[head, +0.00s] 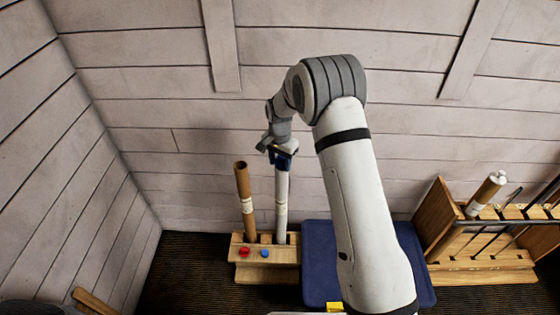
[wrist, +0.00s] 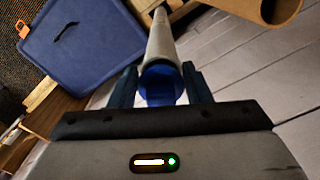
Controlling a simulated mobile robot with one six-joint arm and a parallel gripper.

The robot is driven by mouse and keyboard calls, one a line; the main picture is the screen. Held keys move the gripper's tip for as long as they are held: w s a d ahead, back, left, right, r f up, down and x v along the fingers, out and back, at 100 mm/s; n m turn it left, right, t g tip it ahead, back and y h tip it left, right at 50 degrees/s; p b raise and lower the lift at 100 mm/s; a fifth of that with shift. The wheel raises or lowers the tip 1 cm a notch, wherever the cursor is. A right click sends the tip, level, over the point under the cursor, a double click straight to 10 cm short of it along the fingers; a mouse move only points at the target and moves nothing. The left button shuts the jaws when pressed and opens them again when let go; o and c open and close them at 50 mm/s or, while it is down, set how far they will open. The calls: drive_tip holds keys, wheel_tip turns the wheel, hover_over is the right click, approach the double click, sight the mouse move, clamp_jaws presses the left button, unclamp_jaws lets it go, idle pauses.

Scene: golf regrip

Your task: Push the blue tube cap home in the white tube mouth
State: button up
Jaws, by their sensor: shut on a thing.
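The white tube (head: 282,205) stands upright in the wooden stand (head: 262,273), in front of the plank wall. It also shows in the wrist view (wrist: 162,42), running away from my gripper. The blue tube cap (wrist: 160,84) sits at the white tube's near end, between my fingers. My gripper (head: 283,154) is at the top of the white tube, pointing down, and is shut on the blue cap; its fingers (wrist: 160,88) show on both sides of it. I cannot tell how deep the cap sits in the mouth.
A brown tube (head: 243,185) with a pale band stands close left of the white tube, leaning slightly. A red disc (head: 244,251) and a blue disc (head: 265,253) are on the stand's front. A blue lidded box (head: 318,270) is to the right. A wooden rack (head: 480,262) stands farther right.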

sight(279, 163)
drive_tip(key=shift+f+b, duration=0.85)
drive_tip(key=shift+f, duration=0.3)
drive_tip(key=o, duration=0.8)
drive_tip(key=shift+o, duration=0.2)
drive_tip(key=shift+r, duration=0.1)
drive_tip(key=shift+r+b, duration=0.45)
drive_tip(key=shift+r, duration=3.4)
